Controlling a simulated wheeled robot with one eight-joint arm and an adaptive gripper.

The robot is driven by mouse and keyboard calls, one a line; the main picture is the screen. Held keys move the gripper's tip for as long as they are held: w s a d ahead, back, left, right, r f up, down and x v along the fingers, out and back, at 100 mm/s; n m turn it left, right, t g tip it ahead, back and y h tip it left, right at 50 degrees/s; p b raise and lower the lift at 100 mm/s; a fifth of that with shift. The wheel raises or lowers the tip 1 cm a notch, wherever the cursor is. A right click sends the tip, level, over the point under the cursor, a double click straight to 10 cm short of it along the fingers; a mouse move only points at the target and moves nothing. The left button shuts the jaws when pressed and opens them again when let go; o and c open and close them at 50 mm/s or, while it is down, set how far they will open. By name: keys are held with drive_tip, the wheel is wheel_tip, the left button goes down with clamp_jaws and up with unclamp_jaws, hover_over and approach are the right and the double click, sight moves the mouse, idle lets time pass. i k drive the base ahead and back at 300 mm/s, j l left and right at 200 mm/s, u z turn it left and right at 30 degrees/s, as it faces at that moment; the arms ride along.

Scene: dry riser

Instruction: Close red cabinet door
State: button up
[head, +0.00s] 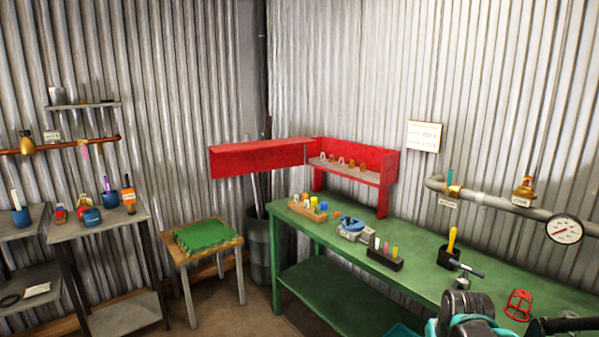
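The red cabinet (383,162) stands at the back of the green workbench, against the corrugated wall. Its front is open and shows a shelf with several small items on it. The red door (258,159) is swung wide open and sticks out to the left of the cabinet, past the bench's end. My dark arm with teal bands shows at the bottom right, far from the door. A dark part at the bottom right edge may be my gripper (567,325); it is cut off and its fingers cannot be made out. Nothing of mine touches the door.
The green workbench (465,260) carries a block of coloured items (308,208), a blue-grey device (355,229), a black rack (384,258) and a red cage (518,305). A stool with a green mat (203,235) and a dark bin (259,243) stand below the door.

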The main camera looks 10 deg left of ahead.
sight(230, 160)
drive_tip(key=u, duration=0.7)
drive_tip(key=i+j+u, duration=0.15)
drive_tip(key=u, duration=0.25)
drive_tip(key=i+u, duration=0.6)
drive_tip(key=u, duration=0.25)
